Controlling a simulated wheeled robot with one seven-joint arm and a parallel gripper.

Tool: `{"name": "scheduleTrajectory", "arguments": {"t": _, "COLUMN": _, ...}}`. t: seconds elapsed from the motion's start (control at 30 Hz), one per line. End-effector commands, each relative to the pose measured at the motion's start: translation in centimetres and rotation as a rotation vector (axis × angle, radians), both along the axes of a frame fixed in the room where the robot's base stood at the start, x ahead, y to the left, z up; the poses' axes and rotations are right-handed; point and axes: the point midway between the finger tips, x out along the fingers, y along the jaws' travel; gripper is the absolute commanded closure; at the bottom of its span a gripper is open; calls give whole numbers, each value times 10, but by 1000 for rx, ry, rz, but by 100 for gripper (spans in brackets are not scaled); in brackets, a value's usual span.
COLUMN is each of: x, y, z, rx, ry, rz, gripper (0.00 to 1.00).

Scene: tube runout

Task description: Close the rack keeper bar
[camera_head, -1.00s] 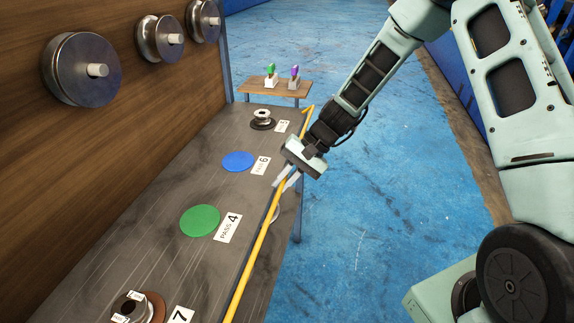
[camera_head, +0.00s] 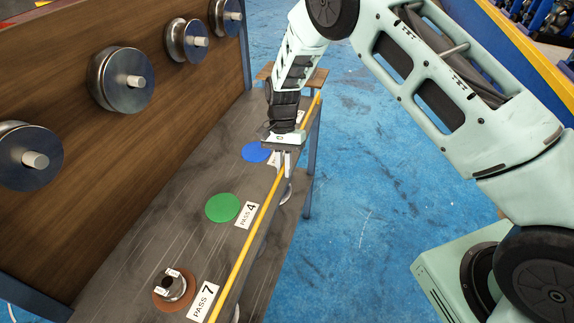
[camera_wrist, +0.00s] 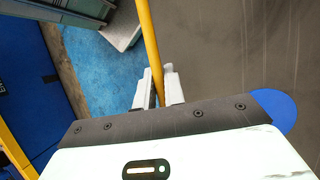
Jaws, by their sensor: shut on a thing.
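The keeper bar is a long yellow bar (camera_head: 251,231) along the right edge of the grey bench in the head view. My gripper (camera_head: 283,170) is at the bar's far half, beside the blue disc, with its fingers shut on the bar. In the wrist view the yellow bar (camera_wrist: 150,45) runs down between the two fingers of my gripper (camera_wrist: 158,85). The bar's part between the fingers is partly hidden.
The bench holds a green disc (camera_head: 222,207), a blue disc (camera_head: 256,152) and a spool on a brown disc (camera_head: 174,289), with white PASS cards (camera_head: 204,299). Several metal rollers (camera_head: 122,79) stick out from the wooden panel (camera_head: 60,100) at left.

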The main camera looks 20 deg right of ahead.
Motion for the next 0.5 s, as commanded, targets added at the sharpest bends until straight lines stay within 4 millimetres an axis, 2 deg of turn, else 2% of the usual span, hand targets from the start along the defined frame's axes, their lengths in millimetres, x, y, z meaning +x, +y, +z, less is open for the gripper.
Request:
{"name": "scheduleTrajectory", "arguments": {"t": 0.27, "x": 1, "y": 0, "z": -1, "rx": -24, "ry": 17, "rz": -2, "gripper": 100}}
{"name": "scheduleTrajectory", "arguments": {"t": 0.3, "x": 1, "y": 0, "z": -1, "rx": -24, "ry": 17, "rz": -2, "gripper": 78}}
{"name": "scheduleTrajectory", "arguments": {"t": 0.33, "x": 1, "y": 0, "z": -1, "rx": -24, "ry": 17, "rz": -2, "gripper": 70}}
{"name": "scheduleTrajectory", "arguments": {"t": 0.5, "x": 1, "y": 1, "z": -1, "rx": -23, "ry": 18, "rz": -1, "gripper": 68}}
